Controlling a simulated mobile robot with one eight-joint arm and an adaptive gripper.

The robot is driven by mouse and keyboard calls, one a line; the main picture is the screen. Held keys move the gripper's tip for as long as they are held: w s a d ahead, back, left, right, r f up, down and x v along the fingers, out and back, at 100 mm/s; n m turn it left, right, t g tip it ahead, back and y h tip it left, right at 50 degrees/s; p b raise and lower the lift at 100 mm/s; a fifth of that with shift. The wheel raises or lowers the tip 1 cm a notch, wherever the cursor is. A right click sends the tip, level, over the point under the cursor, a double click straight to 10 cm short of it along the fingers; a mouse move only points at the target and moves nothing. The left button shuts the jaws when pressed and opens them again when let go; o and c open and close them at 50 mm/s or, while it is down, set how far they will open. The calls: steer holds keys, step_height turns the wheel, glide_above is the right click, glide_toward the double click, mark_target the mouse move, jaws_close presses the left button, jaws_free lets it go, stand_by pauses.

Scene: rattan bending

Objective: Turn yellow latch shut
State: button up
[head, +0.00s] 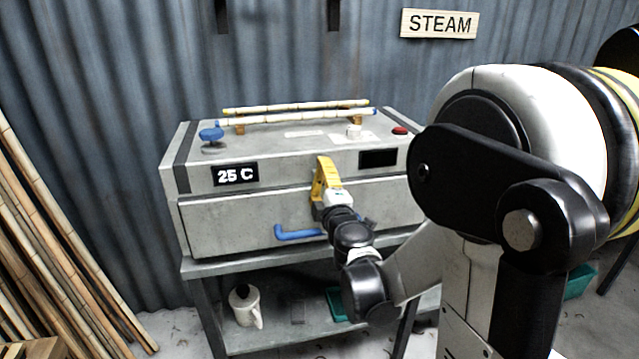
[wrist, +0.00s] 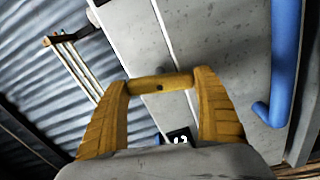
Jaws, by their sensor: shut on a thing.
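The yellow latch (wrist: 160,83) shows in the wrist view as a short bar with a dark spot at its middle. It spans between the two yellow fingers of my gripper (wrist: 161,88), one tip at each end. In the head view my gripper (head: 323,182) is at the front of the grey steam box (head: 235,228), near the seam between its upper part and lower front panel. There the fingers and latch merge into one yellow shape, so the latch's exact angle is hard to tell.
A blue handle (head: 298,233) is below and left of my gripper. The box top carries a blue knob (head: 211,134), a red button (head: 400,131) and rattan poles (head: 295,117). A display (head: 235,174) reads 25 C. A white jug (head: 244,304) stands on the shelf below.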

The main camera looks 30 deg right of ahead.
steer(key=shift+n, duration=1)
steer(key=o, duration=1.1)
steer(key=shift+o, duration=0.2)
steer(key=shift+s+a, duration=0.1)
steer(key=shift+s, duration=0.05)
steer(key=v, duration=1.1)
steer(key=shift+s, duration=0.4)
steer(key=shift+a, duration=0.1)
steer(key=shift+r, duration=0.1)
